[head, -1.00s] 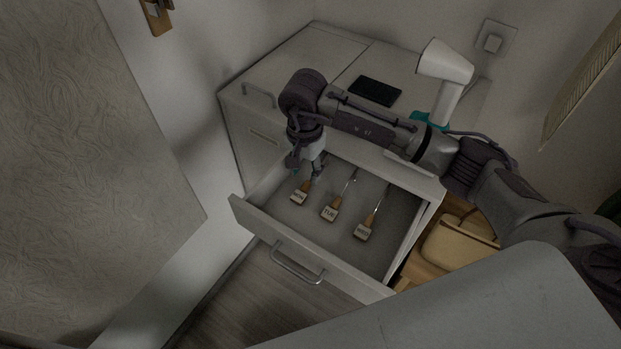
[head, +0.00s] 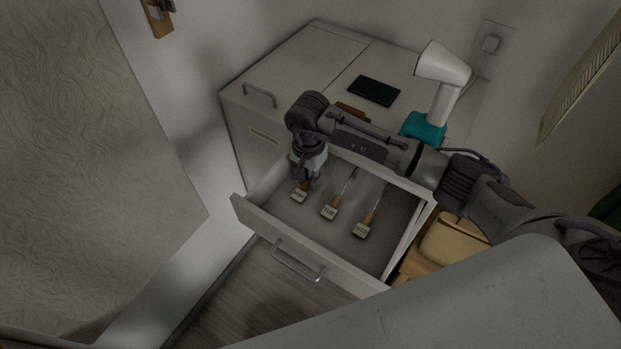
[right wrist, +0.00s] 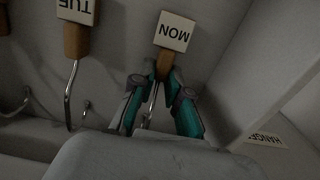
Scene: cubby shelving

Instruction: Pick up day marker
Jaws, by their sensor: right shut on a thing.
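Three day markers with wooden blocks, white labels and metal hooks lie in the open drawer (head: 262,221). The MON marker (head: 299,195) is at the left, the TUE marker (head: 330,211) in the middle and the third marker (head: 362,229) at the right. My right gripper (head: 306,184) reaches down into the drawer over the MON marker. In the right wrist view its teal-sided fingers (right wrist: 161,84) are shut on the MON marker (right wrist: 174,34) at the wooden part below the label. The TUE marker (right wrist: 76,35) lies beside it, apart from the fingers. My left gripper is not in view.
The drawer's side wall (right wrist: 262,75) stands close beside my right gripper. On the cabinet top are a black flat object (head: 374,91) and a white and teal device (head: 440,85). A tan bin (head: 452,240) is right of the drawer.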

